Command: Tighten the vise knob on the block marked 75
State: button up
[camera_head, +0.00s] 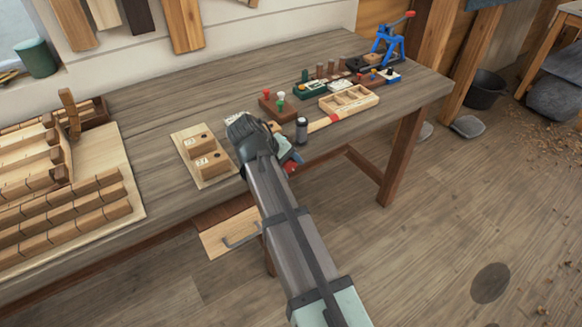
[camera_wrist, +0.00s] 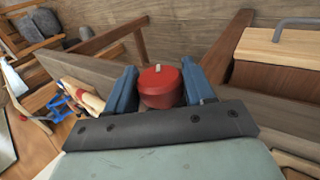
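In the wrist view a round red knob (camera_wrist: 160,88) with a small pale mark on top sits between the two blue fingers of my gripper (camera_wrist: 160,86). The fingers appear to touch it on both sides, with no clear gap. In the head view my gripper (camera_head: 290,158) is at the front edge of the workbench, and a bit of red (camera_head: 291,168) shows beside it. My arm hides most of the area there. I cannot read a 75 on any block.
The workbench (camera_head: 330,62) carries a board with two wooden blocks (camera_head: 207,165) left of my gripper. A dark cylinder (camera_head: 301,129), a wooden tray (camera_head: 349,102) and a blue stand (camera_head: 388,42) lie to the right. A drawer with a handle (camera_head: 232,234) juts out below the front edge.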

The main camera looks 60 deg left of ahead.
jog(key=c, duration=0.4)
jog(key=shift+w+g, duration=0.1)
jog(key=shift+g, duration=0.8)
jog(key=shift+c, duration=0.2)
jog(key=shift+g, duration=0.8)
jog(key=g, duration=0.3)
jog(key=shift+g, duration=0.3)
